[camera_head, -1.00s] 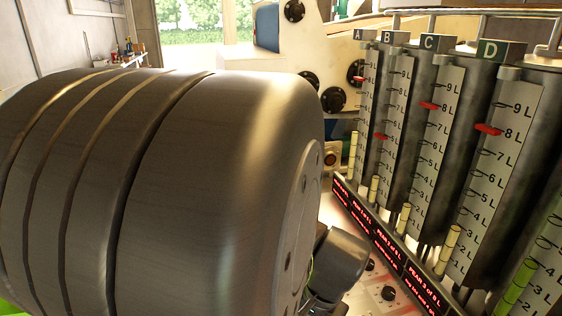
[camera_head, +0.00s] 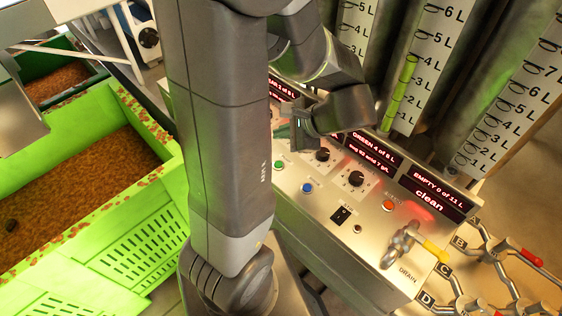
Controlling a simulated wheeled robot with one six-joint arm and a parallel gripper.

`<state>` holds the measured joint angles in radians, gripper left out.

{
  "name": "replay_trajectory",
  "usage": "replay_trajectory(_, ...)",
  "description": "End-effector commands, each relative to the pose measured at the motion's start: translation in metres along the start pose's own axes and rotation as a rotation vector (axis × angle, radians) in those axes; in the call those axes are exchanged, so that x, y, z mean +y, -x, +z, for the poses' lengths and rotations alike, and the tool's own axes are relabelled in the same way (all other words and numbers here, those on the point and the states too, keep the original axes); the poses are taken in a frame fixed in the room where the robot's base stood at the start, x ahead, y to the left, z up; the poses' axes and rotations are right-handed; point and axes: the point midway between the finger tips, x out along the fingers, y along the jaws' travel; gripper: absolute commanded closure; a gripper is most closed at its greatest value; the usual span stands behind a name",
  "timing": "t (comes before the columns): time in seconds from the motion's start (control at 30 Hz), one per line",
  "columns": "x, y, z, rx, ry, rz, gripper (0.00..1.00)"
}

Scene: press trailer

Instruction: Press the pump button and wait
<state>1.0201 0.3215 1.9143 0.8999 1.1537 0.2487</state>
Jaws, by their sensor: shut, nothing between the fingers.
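The metal control panel (camera_head: 325,195) carries a green button (camera_head: 279,164), a blue button (camera_head: 308,188) and an orange-red button (camera_head: 388,206) with a red glow beside it. Two black knobs and a black rocker switch (camera_head: 341,215) sit among them. The labels are too small to tell which button is the pump's. My gripper (camera_head: 292,136) is shut and empty, over the back left of the panel near the green button. Its gap to the panel is unclear, and my arm hides part of the panel's left side.
Red displays (camera_head: 436,195) line the panel's back edge below the tall gauge tubes (camera_head: 400,95). A drain valve (camera_head: 402,245) and pipes with coloured handles (camera_head: 470,275) stand at the right. A green crate (camera_head: 165,160) of brown mash is at the left.

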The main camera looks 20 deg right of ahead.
Motion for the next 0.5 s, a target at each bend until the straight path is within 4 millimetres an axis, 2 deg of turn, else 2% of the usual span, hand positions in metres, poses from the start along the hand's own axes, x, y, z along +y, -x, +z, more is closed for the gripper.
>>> replay_trajectory(0.5, 0.0030, -0.0041, -0.0034, 0.000, -0.002, -0.001, 1.00)
